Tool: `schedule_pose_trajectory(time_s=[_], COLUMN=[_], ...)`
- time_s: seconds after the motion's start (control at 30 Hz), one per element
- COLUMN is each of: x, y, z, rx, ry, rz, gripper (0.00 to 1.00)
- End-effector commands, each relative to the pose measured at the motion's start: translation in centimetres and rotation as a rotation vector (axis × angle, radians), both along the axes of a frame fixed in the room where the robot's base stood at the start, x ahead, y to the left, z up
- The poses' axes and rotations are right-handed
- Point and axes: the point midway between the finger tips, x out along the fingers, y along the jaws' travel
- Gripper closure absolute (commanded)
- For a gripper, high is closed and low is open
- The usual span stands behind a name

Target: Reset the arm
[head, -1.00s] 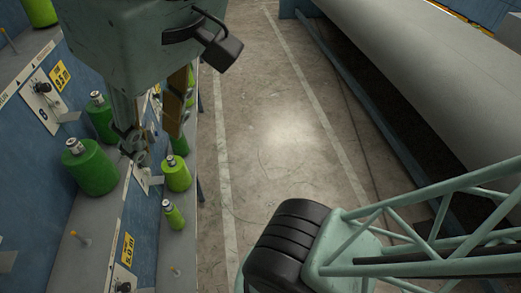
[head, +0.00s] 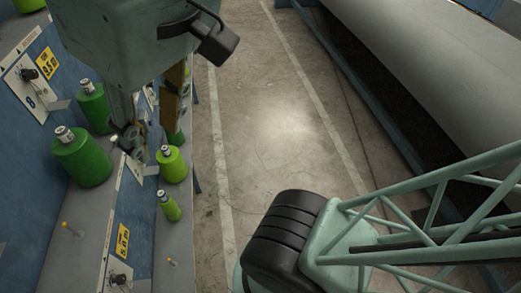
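My gripper (head: 150,128) hangs at the upper left of the head view, below a teal arm link. One dark finger is on the left and a brown-padded finger is on the right. A gap shows between them with nothing held in it, so it looks open. It is over the sloping bench with green cylinders, and its tips overlap the picture area near a small green cylinder (head: 172,164). Whether it touches anything cannot be told.
Larger green cylinders (head: 82,157) and (head: 93,107) another stand on the grey bench (head: 60,262) at left, beside blue panels with yellow labels (head: 123,240). A concrete aisle (head: 285,130) is clear in the middle. A large grey roll (head: 440,75) lies at right.

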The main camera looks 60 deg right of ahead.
Motion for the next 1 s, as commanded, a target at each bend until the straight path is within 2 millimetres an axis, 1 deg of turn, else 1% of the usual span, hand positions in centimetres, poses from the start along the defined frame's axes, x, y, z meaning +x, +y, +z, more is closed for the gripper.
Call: schedule_pose_trajectory(time_s=[0.03, 0.2, 0.4, 0.57, 1.0], x=[-0.3, -0.4, -0.4, -0.4, -0.4], y=[0.0, 0.0, 0.0, 0.0, 0.0], z=[-1.7, -3.7, -5.2, -5.7, -5.6], rx=[0.003, 0.003, 0.003, 0.002, 0.002], ry=[0.009, 0.009, 0.009, 0.008, 0.008], rz=[-0.006, -0.006, -0.006, -0.007, -0.006], gripper=[0.69, 0.69, 0.69, 0.69, 0.69])
